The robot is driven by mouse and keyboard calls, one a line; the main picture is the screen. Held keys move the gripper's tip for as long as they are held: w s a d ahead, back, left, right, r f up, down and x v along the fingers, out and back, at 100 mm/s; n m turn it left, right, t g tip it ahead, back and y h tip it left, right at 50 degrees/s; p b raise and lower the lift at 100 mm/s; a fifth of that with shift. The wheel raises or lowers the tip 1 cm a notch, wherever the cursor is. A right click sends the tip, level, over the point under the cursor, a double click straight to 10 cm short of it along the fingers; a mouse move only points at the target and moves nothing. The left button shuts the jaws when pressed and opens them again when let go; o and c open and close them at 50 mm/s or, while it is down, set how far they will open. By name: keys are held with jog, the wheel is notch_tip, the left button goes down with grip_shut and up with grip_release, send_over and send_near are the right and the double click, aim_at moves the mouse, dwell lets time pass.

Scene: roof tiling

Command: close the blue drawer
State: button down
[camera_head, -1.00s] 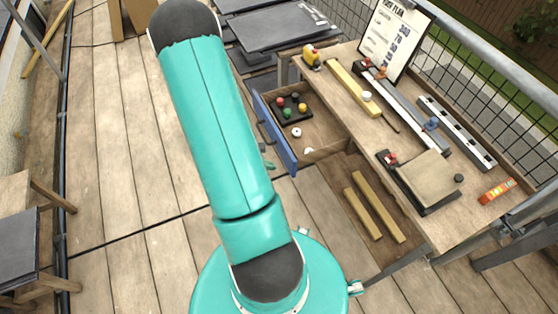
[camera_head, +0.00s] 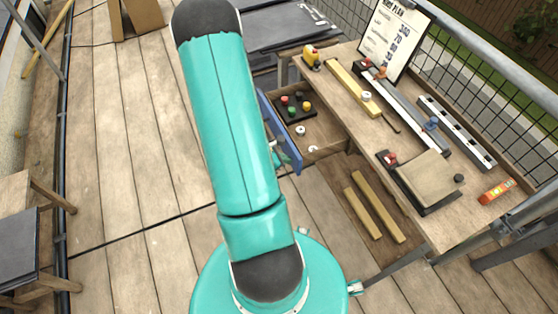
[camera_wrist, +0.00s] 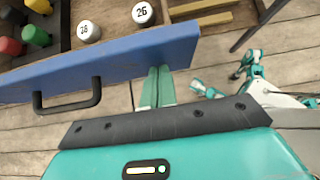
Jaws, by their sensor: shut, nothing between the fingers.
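The blue drawer (camera_head: 290,148) under the workbench is partly open, and its interior shows behind the blue front. In the wrist view the blue front (camera_wrist: 130,58) crosses the picture, with its dark handle (camera_wrist: 67,100) left of my fingers. My gripper (camera_wrist: 158,72) is shut and empty, its fingertips at the outer face of the front, right of the handle. I cannot tell whether they touch it. In the head view my arm hides most of the gripper.
The drawer holds a dark tray (camera_head: 294,107) of coloured pegs and white numbered knobs (camera_wrist: 142,13). The workbench (camera_head: 345,108) carries a clipboard, rails and a slate. Two wooden battens (camera_head: 378,205) lie below it. The deck on the left is largely clear.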

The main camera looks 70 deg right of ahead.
send_near(335, 139)
jog(key=s, duration=0.1)
jog(key=s+f, duration=0.1)
jog(key=s, duration=0.1)
jog(key=s+f, duration=0.1)
jog(key=shift+s+d, duration=0.1)
jog(key=shift+s, duration=0.25)
jog(key=shift+s+d, duration=0.25)
jog(key=shift+s, duration=0.05)
jog(key=shift+s+d+r, duration=0.1)
jog(key=shift+s, duration=0.1)
jog(key=shift+w, duration=0.25)
jog(key=w+a, duration=0.3)
jog(key=shift+w+a+r, duration=0.2)
jog(key=shift+w+a, duration=0.1)
jog(key=shift+w, duration=0.05)
jog(key=v, duration=0.9)
jog(key=shift+w+a, duration=0.1)
jog(key=shift+w, duration=0.05)
